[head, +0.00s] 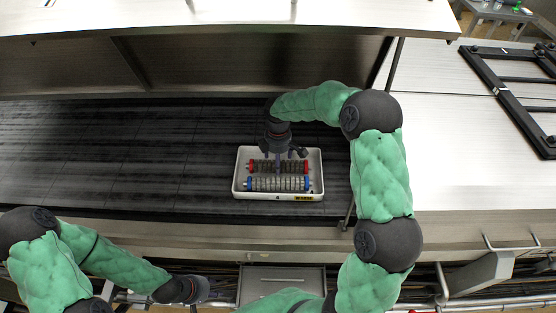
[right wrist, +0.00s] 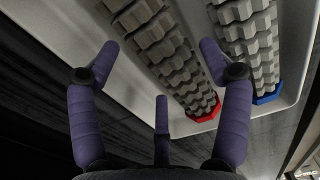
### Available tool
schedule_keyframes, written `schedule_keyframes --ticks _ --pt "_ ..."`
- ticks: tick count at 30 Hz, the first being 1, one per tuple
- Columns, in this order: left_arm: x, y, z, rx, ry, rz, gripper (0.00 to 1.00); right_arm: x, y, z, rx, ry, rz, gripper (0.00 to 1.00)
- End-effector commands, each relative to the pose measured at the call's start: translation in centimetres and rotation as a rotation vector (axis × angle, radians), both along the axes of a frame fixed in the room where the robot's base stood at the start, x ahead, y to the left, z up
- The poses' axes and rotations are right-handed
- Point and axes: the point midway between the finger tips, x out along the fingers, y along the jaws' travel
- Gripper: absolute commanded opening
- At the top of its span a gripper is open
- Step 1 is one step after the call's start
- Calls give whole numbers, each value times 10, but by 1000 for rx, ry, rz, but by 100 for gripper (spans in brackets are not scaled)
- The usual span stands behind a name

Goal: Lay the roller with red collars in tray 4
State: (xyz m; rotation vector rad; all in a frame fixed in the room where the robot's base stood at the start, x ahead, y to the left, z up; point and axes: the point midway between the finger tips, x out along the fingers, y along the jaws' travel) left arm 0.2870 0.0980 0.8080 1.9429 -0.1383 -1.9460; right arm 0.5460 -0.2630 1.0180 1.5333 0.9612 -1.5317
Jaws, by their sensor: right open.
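The roller with red collars (head: 290,167) lies in the back part of a white tray (head: 236,186) on the dark belt. A roller with blue collars lies in front of it. The tray's label is too small to read. My right gripper (head: 279,163) is above the tray at the red-collared roller. In the right wrist view its purple fingers (right wrist: 160,68) are spread open, with the grey ribbed red-collared roller (right wrist: 170,55) beyond and between them; contact cannot be told. My left gripper (head: 194,300) is low at the left, away from the tray, its fingers barely visible.
The blue-collared roller (head: 276,184) lies parallel and close to the red one; its blue end shows in the right wrist view (right wrist: 267,97). A metal hood (head: 230,14) overhangs the belt (head: 110,160). The belt left of the tray is clear. A black frame (head: 505,85) lies at far right.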

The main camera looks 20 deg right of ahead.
Motion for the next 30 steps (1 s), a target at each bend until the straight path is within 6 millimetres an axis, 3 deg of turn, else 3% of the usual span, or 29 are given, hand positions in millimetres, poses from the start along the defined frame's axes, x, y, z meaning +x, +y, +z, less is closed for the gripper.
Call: schedule_keyframes --ticks 15,21,30 --pt "0 0 10 0 0 0 40 0 0 95 0 -3 1 79" --pt "0 0 12 0 0 0 40 0 0 112 0 0 1 79" --pt "0 0 12 0 0 0 40 0 0 114 0 0 0 79"
